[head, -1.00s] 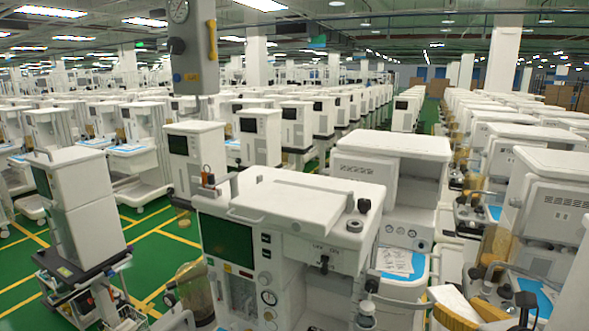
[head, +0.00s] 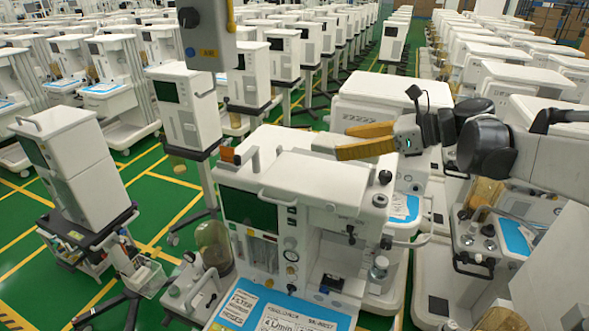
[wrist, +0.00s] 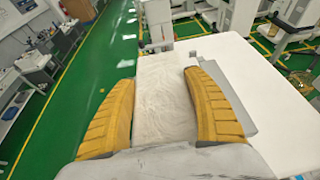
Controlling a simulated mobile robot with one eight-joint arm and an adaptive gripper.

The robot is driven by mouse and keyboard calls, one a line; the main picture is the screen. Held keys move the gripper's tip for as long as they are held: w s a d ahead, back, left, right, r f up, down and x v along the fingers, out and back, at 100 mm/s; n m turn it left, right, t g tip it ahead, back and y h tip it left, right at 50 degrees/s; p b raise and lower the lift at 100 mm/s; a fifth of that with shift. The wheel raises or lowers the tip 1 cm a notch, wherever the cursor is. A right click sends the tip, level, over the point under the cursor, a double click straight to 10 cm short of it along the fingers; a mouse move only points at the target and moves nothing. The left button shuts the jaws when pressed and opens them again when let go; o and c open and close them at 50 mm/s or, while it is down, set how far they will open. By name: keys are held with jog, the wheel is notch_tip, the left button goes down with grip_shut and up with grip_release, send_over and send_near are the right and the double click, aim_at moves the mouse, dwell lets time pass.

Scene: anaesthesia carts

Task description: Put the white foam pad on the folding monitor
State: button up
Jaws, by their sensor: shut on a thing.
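My gripper (head: 345,141) is in the head view, its yellow fingers pointing left above the top of the nearest white anaesthesia machine. In the wrist view my gripper (wrist: 160,76) is shut on the white foam pad (wrist: 162,104), a pale, lightly wrinkled slab between the two fingers. The folding monitor seems to be the flat white panel (head: 312,178) lying on top of the nearest machine, below and left of my fingertips; I cannot be sure of this. The pad appears apart from it.
The nearest machine (head: 250,215) has a round black knob (head: 385,177) on its top right and an upright handle at the left. A hanging grey column (head: 205,35) stands behind it.

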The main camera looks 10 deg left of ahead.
jog(key=shift+g, duration=0.3)
jog(key=w+a+f, duration=0.2)
jog(key=a, duration=0.1)
jog(key=w+a+f+p, duration=0.1)
jog(key=a+f, duration=0.1)
jog(key=a, duration=0.1)
jog(key=w+a+f+p, duration=0.1)
jog(key=w+a+f, duration=0.1)
jog(key=a, duration=0.2)
jog(key=shift+w+a, duration=0.1)
jog(key=shift+w, duration=0.2)
jog(key=shift+a+f+p, duration=0.15)
jog(key=shift+p, duration=0.15)
notch_tip(320, 180, down, 4)
jog(key=shift+w+f+p, duration=0.1)
jog(key=shift+w+p, duration=0.05)
jog(key=shift+p, duration=0.3)
jog(key=o, duration=1)
jog(key=shift+c, duration=0.2)
